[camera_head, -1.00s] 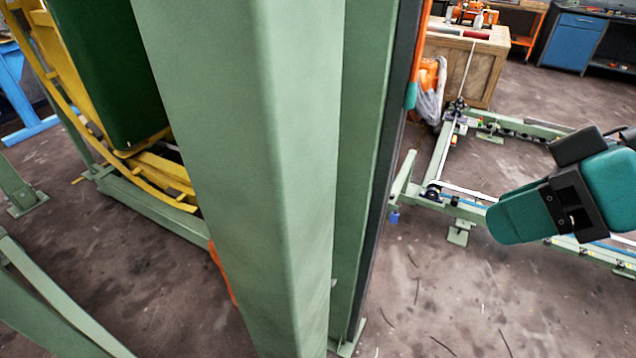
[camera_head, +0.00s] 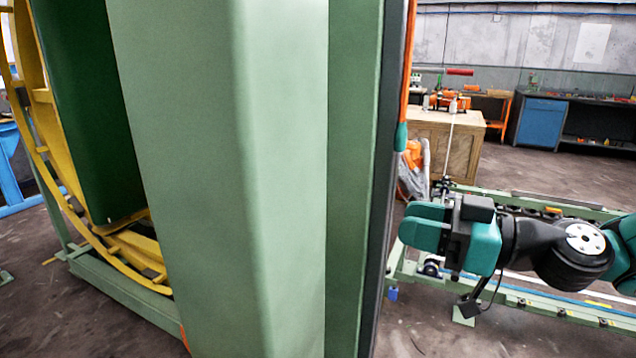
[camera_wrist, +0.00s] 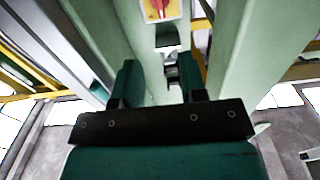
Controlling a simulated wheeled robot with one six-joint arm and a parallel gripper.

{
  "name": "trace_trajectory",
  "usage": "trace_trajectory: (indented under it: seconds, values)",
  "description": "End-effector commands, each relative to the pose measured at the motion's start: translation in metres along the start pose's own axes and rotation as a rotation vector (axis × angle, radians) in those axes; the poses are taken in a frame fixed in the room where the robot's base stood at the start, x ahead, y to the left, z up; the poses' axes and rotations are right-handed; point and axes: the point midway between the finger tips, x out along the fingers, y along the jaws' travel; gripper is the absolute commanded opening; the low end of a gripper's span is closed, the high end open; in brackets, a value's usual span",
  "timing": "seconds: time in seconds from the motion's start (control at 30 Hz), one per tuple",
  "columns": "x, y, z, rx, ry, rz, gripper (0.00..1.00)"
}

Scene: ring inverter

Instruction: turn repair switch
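A red rotary switch (camera_wrist: 159,6) on a yellow plate shows at the top edge of the wrist view, partly cut off. It sits on a pale green post face, ahead of my gripper. The two teal fingers of my gripper (camera_wrist: 158,72) stand apart with nothing held between them. The switch lies beyond the fingertips, not touched by them. In the head view, my gripper (camera_head: 420,226) is right of the large green post and points left towards it. The switch is not visible in the head view.
The large green post (camera_head: 220,180) fills the middle of the head view. A yellow ring frame (camera_head: 130,250) stands at left. A low green rail frame (camera_head: 540,310) lies behind my arm. A wooden crate (camera_head: 460,145) and a blue cabinet (camera_head: 541,122) stand farther back.

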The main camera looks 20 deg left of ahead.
Motion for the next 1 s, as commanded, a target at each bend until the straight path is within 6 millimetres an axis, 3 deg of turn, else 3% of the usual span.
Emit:
trace_trajectory:
  seconds: [0.03,0.4,0.6,0.8,1.0]
  values:
    - [0.005,-0.001,-0.008,0.006,-0.002,-0.002,0.38]
    - [0.091,-0.002,-0.002,0.0,-0.003,-0.005,0.38]
    - [0.128,-0.002,-0.001,0.0,-0.002,-0.003,0.38]
    - [0.146,-0.001,0.001,0.001,-0.003,-0.001,0.38]
    - [0.15,-0.001,0.002,0.001,-0.003,0.001,0.38]
